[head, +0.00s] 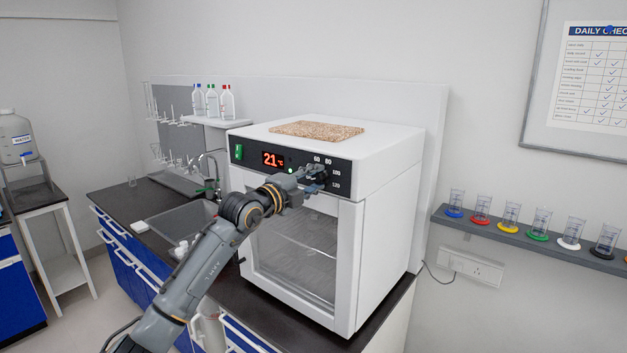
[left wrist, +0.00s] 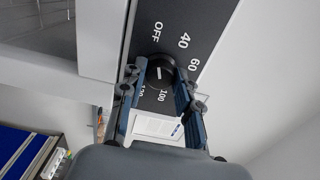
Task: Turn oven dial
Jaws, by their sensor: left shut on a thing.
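The white oven (head: 385,225) stands on the dark counter, with a black control panel across its top front. Its red display (head: 272,159) reads 21 °C. My left gripper (head: 318,178) is at the right part of the panel and largely hides the dial in the head view. In the left wrist view the round black dial (left wrist: 160,66) sits between the two fingers of my left gripper (left wrist: 164,78), which are shut on it. Printed marks OFF, 40, 60 and 100 show around the dial. A pale pointer line shows on its face. My right gripper is not in view.
A speckled brown slab (head: 317,131) lies on top of the oven. A sink (head: 182,220) and tap are to the left. Several beakers stand on the wall shelf (head: 530,239) to the right. The oven's glass door (head: 292,255) is closed below the panel.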

